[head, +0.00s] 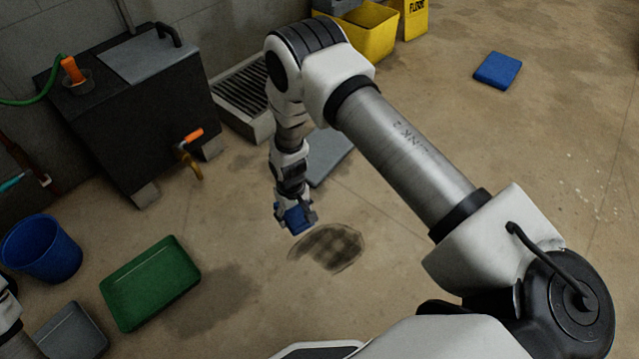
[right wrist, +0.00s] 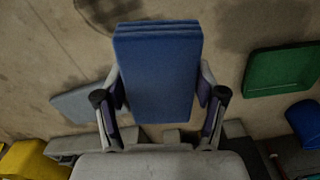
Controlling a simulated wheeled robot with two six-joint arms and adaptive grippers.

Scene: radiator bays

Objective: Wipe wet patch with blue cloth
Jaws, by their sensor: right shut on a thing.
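My right gripper (head: 296,214) is shut on a folded blue cloth (head: 293,220) and holds it close beside the far left edge of a dark wet patch (head: 335,247) on the floor. I cannot tell whether the cloth touches the floor. In the right wrist view the cloth (right wrist: 158,65) sits as a thick folded pad between both fingers, and part of the dark patch (right wrist: 108,10) shows at the top left. A second blue folded pad (head: 498,70) lies on the floor at the far right. My left gripper is not in view.
A green tray (head: 150,283), a grey tray (head: 72,335) and a blue bucket (head: 42,249) stand at the left. A fainter dark area (head: 213,300) lies beside the green tray. A black tank (head: 140,110) and a yellow bucket (head: 368,32) stand behind.

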